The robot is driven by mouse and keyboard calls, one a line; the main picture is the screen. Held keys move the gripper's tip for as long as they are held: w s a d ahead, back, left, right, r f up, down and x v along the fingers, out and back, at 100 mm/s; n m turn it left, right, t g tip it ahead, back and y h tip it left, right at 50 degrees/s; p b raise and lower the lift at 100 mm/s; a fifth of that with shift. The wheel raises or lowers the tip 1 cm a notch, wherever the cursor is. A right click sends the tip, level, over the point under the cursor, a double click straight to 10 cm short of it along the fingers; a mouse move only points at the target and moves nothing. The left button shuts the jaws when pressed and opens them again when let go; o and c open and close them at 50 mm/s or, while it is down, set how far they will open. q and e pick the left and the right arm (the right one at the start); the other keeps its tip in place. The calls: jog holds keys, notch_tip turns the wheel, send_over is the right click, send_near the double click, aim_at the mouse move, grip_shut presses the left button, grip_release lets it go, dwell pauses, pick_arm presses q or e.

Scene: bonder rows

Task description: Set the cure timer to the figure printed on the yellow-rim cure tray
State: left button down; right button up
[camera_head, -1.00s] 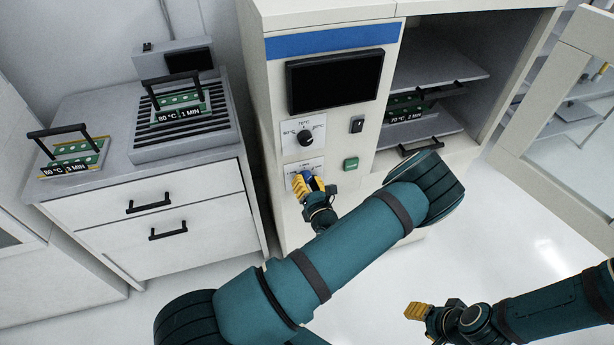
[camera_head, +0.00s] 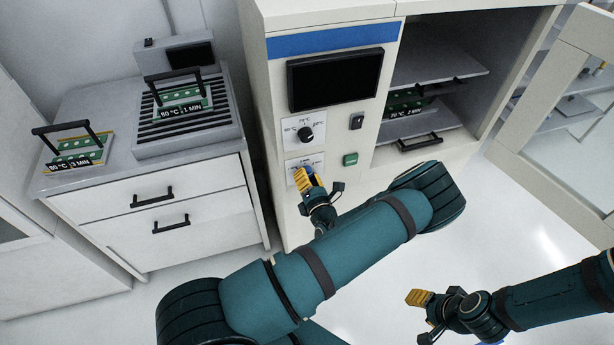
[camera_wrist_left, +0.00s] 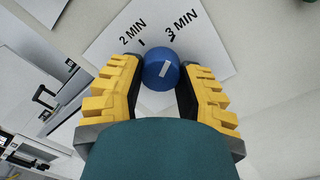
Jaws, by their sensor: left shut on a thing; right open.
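The blue timer knob (camera_wrist_left: 161,72) is between the yellow fingers of my left gripper (camera_head: 307,176), which is shut on it at the cabinet front. In the left wrist view, the timer plate (camera_wrist_left: 205,60) reads 2 MIN and 3 MIN; the knob's white mark slants up and right, towards the 3 MIN side. The cure tray at far left (camera_head: 62,158) has a yellowish edge and a label ending in 3 MIN. A second tray (camera_head: 182,97), on the ribbed plate, reads 80 °C 1 MIN. My right gripper (camera_head: 422,317) is open and empty above the floor.
Above the timer is a black temperature dial (camera_head: 305,134); a green button (camera_head: 350,159) and a black switch (camera_head: 357,122) are beside them. A tray labelled 70 °C 2 MIN (camera_head: 407,106) sits in the open cabinet. The cabinet door (camera_head: 556,85) stands open at right.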

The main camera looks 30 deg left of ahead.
pick_arm(q)
jog(key=c, duration=0.5)
grip_release()
jog(key=shift+c, duration=0.2)
jog(key=v, duration=1.2)
